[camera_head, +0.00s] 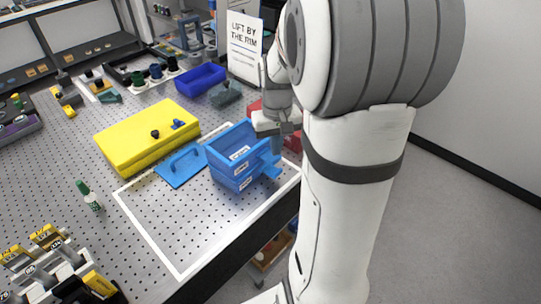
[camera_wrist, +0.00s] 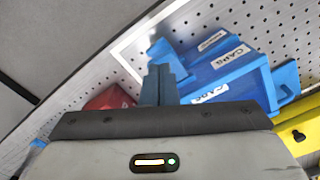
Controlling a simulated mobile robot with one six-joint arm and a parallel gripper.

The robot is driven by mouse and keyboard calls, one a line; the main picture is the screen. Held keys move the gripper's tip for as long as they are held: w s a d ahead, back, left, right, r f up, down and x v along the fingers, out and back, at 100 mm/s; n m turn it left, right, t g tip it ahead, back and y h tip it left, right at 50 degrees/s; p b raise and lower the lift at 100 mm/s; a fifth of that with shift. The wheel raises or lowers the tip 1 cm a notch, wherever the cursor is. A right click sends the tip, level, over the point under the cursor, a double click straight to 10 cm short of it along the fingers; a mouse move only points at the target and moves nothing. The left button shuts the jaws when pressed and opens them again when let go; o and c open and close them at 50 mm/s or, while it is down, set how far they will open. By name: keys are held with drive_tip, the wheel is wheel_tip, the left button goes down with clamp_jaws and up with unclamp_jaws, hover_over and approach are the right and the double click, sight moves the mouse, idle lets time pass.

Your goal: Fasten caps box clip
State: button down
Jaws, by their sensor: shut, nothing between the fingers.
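The blue caps box (camera_head: 226,174) stands inside the white outline on the perforated bench, with white labels on its faces. It also shows in the wrist view (camera_wrist: 243,84), where two labels read CAPS. A blue tab that looks like the clip (camera_head: 270,169) juts out from its right side; in the wrist view the tab (camera_wrist: 158,48) shows just beyond my fingertips. My gripper (camera_head: 278,146) is shut and empty, its fingers pointing down at the box's right side. In the wrist view the fingers (camera_wrist: 160,84) overlap the box edge; I cannot tell whether they touch it.
A blue panel with a handle (camera_head: 180,168) lies left of the box, near a yellow case (camera_head: 130,144). A blue bin (camera_head: 200,79) and a LIFT BY THE RIM sign (camera_head: 244,42) stand behind. A red thing (camera_wrist: 108,99) is near the gripper.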

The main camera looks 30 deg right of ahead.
sight(276, 158)
drive_tip(key=shift+f, duration=0.25)
drive_tip(key=shift+f+b, duration=1.8)
drive_tip(key=shift+f, duration=0.35)
drive_tip(key=shift+r, duration=0.2)
drive_tip(key=shift+r+p, duration=3.1)
drive_tip(key=shift+r, duration=0.8)
